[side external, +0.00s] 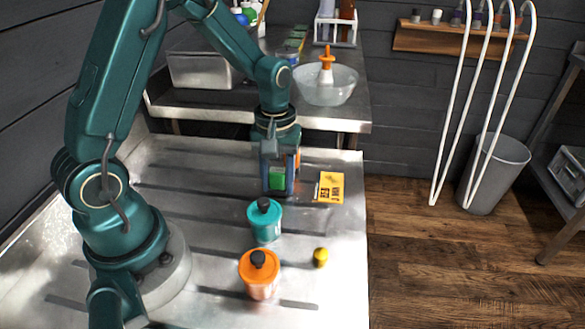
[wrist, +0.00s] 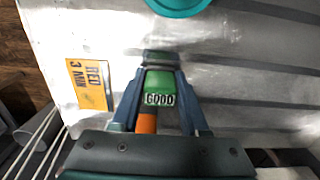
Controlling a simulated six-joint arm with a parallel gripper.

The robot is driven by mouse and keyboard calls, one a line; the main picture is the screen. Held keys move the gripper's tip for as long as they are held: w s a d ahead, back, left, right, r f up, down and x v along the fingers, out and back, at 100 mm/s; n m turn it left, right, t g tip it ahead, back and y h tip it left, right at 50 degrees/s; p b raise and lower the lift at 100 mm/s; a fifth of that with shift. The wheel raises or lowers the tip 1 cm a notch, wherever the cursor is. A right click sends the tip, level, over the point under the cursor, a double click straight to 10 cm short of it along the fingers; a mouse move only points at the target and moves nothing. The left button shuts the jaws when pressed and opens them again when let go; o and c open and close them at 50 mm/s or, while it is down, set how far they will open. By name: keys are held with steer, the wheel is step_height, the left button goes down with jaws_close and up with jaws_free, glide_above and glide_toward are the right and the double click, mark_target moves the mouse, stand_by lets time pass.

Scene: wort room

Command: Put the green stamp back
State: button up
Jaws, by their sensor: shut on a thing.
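My gripper (side external: 279,172) points down over the metal worktop and is shut on the green stamp (side external: 277,179). In the wrist view my gripper (wrist: 161,72) has the green stamp (wrist: 159,84) between its fingers, with a white label reading GOOD and an orange part below it. I cannot tell whether the stamp touches the worktop. A teal pot with a black knob (side external: 264,222) stands in front of the gripper; its teal top (wrist: 180,4) shows at the wrist view's upper edge. An orange pot with a black knob (side external: 260,275) stands nearer the camera.
A small yellow object (side external: 320,257) sits near the worktop's right edge. A clear bowl (side external: 325,84) and a metal pan (side external: 200,71) stand on the bench behind.

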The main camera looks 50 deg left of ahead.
mark_target(278, 171)
steer(key=shift+f, duration=0.15)
steer(key=o, duration=1)
steer(key=shift+o, duration=0.2)
step_height(278, 171, up, 11)
steer(key=shift+r, duration=0.65)
steer(key=s+d+r+m+t, duration=0.3)
steer(key=s+d+m+t, duration=0.2)
steer(key=s+m, duration=0.4)
steer(key=shift+s+d+t, duration=0.3)
steer(key=shift+s+d, duration=0.25)
steer(key=shift+s, duration=0.65)
